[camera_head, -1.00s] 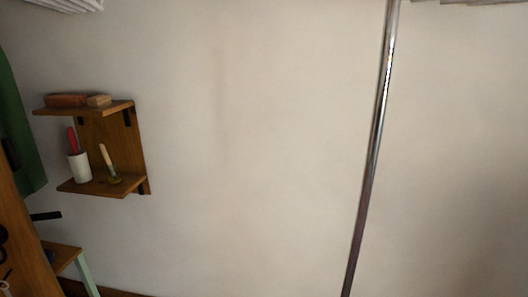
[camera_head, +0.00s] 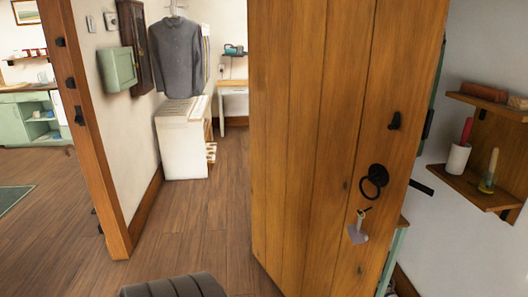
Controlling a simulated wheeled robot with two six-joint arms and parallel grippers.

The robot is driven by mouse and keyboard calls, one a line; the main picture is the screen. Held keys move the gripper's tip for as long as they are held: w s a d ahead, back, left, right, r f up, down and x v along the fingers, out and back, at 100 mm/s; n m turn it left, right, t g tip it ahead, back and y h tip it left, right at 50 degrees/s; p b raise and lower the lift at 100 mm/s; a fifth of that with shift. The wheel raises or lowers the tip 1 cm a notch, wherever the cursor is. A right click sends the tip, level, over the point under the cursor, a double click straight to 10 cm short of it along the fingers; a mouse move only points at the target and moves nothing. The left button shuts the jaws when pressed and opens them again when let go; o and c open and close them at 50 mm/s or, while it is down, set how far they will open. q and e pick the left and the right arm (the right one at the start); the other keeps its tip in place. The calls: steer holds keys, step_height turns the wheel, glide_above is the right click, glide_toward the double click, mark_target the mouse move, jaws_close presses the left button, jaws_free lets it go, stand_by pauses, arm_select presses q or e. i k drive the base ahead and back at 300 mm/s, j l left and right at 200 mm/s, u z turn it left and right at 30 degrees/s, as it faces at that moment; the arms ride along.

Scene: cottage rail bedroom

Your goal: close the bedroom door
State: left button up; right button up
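The wooden bedroom door (camera_head: 300,150) stands open at the centre right, its plank face towards me. It carries a black ring handle (camera_head: 374,181), a black latch piece (camera_head: 395,121) above it, and a key with a tag (camera_head: 358,230) below. The wooden door frame post (camera_head: 92,140) stands at the left, with a wide open gap between it and the door. A dark rounded piece at the bottom edge looks like part of me. Neither gripper can be made out.
Through the doorway are a wooden floor (camera_head: 205,215), a white cabinet (camera_head: 183,145), a hanging grey shirt (camera_head: 178,55) and green kitchen units (camera_head: 40,120). Right of the door, a wall shelf (camera_head: 468,185) holds a candle and a white cup. A small table leg shows behind the door's edge.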

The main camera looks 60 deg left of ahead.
mark_target(328, 79)
steer(key=u, duration=1.65)
steer(key=l, duration=0.2)
steer(key=z, duration=0.05)
